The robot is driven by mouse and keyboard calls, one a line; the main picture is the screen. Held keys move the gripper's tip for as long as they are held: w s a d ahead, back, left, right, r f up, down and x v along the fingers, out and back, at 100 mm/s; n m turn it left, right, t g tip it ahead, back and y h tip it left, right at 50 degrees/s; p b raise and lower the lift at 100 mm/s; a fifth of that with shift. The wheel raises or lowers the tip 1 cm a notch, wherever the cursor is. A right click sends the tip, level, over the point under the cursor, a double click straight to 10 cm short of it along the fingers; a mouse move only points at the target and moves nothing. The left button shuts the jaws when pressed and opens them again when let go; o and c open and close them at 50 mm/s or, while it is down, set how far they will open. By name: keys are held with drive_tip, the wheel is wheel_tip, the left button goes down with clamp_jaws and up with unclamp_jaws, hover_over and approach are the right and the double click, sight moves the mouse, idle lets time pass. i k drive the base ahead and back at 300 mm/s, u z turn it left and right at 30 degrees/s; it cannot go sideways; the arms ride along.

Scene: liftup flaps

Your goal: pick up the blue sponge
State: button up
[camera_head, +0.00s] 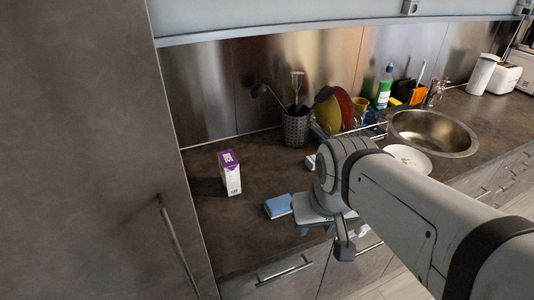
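The blue sponge (278,206) lies flat on the dark countertop (225,250), near its front edge and just left of my arm's end. My gripper (322,226) is just right of the sponge, over the front edge of the counter, mostly hidden under my own wrist. A visible gap separates it from the sponge. I cannot tell how far apart its fingers are.
A white and purple carton (230,174) stands left of the sponge. Behind are a utensil holder (296,128), a dish rack with coloured plates (343,108) and the sink (430,132). A plate (408,157) lies partly behind my arm. The counter around the carton is clear.

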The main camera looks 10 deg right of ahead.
sight(275, 208)
drive_tip(key=i, duration=0.25)
drive_tip(key=u, duration=1.3)
drive_tip(key=k, duration=1.75)
drive_tip(key=z, duration=0.4)
drive_tip(key=i, duration=1.65)
